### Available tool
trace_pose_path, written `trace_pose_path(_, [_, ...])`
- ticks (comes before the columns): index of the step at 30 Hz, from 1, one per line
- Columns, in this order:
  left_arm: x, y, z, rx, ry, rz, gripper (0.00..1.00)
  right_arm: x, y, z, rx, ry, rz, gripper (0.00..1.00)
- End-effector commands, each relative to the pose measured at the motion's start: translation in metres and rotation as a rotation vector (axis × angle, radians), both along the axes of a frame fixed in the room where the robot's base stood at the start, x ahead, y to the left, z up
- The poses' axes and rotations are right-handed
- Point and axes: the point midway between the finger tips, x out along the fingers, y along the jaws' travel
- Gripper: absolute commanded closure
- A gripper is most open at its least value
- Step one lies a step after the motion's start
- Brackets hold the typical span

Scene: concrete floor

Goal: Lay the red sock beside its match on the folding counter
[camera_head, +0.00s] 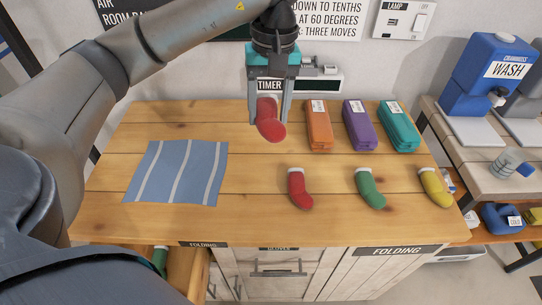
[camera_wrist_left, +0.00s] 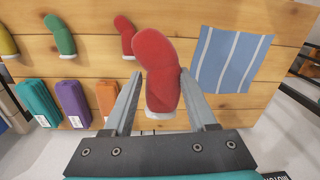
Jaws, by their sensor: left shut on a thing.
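A red sock (camera_head: 270,127) with a white cuff is held in my left gripper (camera_head: 269,112), above the back part of the wooden folding counter (camera_head: 250,220). It also shows large between the two fingers in the left wrist view (camera_wrist_left: 157,75). The matching red sock (camera_head: 300,188) lies flat on the counter, nearer the front and to the right of the held one. In the left wrist view the match (camera_wrist_left: 125,36) lies left of the held sock, apart from it. My right gripper is not in view.
A green sock (camera_head: 370,188) and a yellow sock (camera_head: 435,188) lie right of the red match. Orange (camera_head: 319,130), purple (camera_head: 357,126) and teal (camera_head: 398,127) bundles stand behind them. A striped blue cloth (camera_head: 177,172) lies left. Counter between cloth and red match is clear.

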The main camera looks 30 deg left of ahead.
Motion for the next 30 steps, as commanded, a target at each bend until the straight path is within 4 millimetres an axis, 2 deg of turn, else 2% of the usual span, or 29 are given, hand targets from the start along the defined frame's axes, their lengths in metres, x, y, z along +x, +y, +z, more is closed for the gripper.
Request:
trace_pose_path(1, [0.000,0.000,-0.013,0.001,-0.001,0.000,0.95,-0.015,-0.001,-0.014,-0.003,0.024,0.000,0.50])
trace_pose_path(3, [0.000,0.000,-0.019,0.000,-0.001,0.000,0.95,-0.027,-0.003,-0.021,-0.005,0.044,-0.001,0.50])
trace_pose_path(5, [0.000,0.000,-0.022,0.000,-0.001,0.000,0.95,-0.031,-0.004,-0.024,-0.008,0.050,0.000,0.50])
trace_pose_path(8, [0.000,0.000,-0.028,0.000,0.000,0.000,0.95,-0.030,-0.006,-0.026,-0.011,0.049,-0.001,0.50])
trace_pose_path(11, [-0.001,0.000,-0.043,0.000,0.004,0.000,0.95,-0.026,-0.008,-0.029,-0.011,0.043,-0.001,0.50])
trace_pose_path(17, [-0.001,0.000,-0.096,0.001,0.006,-0.001,0.95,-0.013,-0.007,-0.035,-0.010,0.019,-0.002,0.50])
trace_pose_path(24, [-0.001,0.000,-0.156,0.001,0.003,0.000,0.95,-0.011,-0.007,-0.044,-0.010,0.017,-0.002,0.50])
trace_pose_path(30, [0.000,0.000,-0.180,-0.001,-0.001,-0.001,0.95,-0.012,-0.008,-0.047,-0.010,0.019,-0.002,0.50])
